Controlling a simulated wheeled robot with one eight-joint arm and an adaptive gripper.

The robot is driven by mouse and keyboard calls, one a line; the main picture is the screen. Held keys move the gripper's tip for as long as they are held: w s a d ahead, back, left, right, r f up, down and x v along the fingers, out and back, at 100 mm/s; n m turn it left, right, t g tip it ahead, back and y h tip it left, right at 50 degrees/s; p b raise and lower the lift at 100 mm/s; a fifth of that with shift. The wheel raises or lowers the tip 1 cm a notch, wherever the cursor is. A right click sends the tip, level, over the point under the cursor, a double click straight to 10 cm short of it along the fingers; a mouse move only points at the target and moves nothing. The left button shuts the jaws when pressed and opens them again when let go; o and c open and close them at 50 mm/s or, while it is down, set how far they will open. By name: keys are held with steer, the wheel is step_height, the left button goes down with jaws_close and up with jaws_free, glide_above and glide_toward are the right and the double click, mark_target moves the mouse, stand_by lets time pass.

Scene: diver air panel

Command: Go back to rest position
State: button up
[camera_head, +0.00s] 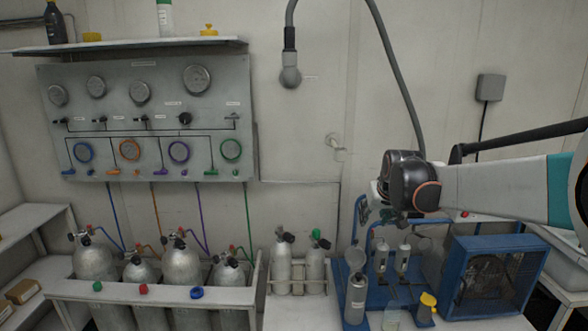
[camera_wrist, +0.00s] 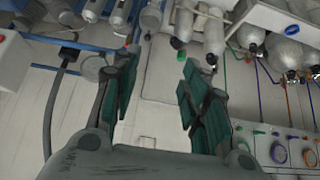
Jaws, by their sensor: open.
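My gripper (camera_head: 376,196) is at the end of my arm, which reaches in from the right in the head view. It hangs in front of the wall, above the blue compressor frame (camera_head: 455,236), and its fingers are mostly hidden there behind my dark wrist. In the wrist view, which looks upside down, my gripper (camera_wrist: 158,78) has its two green-padded fingers wide apart with nothing between them.
A grey gauge panel (camera_head: 150,85) with coloured rings hangs at the left. Several cylinders stand in a white rack (camera_head: 130,293) below it. Two smaller cylinders (camera_head: 315,266) stand mid-picture. A grey hose (camera_head: 392,65) hangs from above near my wrist.

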steer(key=s+a+r, duration=0.2)
steer(key=s, duration=2.7)
steer(key=s+f, duration=0.5)
steer(key=s, duration=0.4)
steer(key=shift+s+a+f, duration=0.25)
steer(key=shift+a+f, duration=0.05)
steer(key=shift+a, duration=0.1)
